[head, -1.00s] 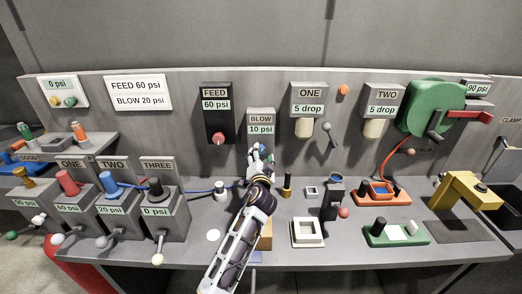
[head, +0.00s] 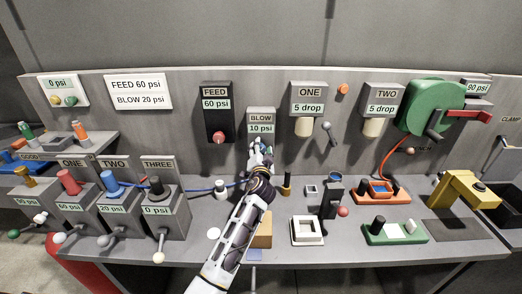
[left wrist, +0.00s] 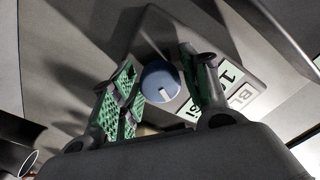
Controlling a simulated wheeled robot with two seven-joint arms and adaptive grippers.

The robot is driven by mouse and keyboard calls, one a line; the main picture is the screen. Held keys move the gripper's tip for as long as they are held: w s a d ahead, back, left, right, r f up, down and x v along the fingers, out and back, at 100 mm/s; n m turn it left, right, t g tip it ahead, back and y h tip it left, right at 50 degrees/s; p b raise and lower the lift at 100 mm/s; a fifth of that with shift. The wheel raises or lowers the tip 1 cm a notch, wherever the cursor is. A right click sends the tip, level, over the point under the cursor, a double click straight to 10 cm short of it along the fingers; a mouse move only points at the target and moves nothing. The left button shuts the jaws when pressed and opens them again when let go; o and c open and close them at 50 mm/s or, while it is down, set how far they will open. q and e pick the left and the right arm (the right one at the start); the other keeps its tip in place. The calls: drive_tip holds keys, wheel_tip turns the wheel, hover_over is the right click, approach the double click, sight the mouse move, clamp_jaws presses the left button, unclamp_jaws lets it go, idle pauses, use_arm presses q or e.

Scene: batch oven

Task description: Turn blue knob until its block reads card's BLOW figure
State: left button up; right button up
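The BLOW block (head: 261,115) on the back panel reads 10 psi in the head view. The card (head: 138,92) at the upper left reads FEED 60 psi and BLOW 20 psi. The blue knob (left wrist: 160,82), with a white mark, shows in the left wrist view below the block's display; in the head view my gripper covers most of it. My left gripper (head: 261,150) is in front of the block. Its green-padded fingers (left wrist: 160,95) are open, one on each side of the knob, with a gap visible at the left finger. My right gripper is not in view.
The FEED block (head: 217,91) with a red knob stands just left of the BLOW block, reading 60 psi. The ONE dispenser (head: 308,98) is to the right. A tan block (head: 262,238) and a white square frame (head: 307,231) lie on the bench below.

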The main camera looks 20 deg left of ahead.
use_arm(q)
drive_tip(key=c, duration=0.6)
drive_tip(key=shift+c, duration=0.2)
drive_tip(key=shift+m, duration=0.5)
drive_tip(key=shift+m+p, duration=1.05)
drive_tip(key=shift+m, duration=1.35)
drive_tip(key=o, duration=1)
drive_tip(key=shift+d, duration=0.1)
drive_tip(key=shift+o, duration=0.2)
drive_tip(key=shift+s, duration=0.2)
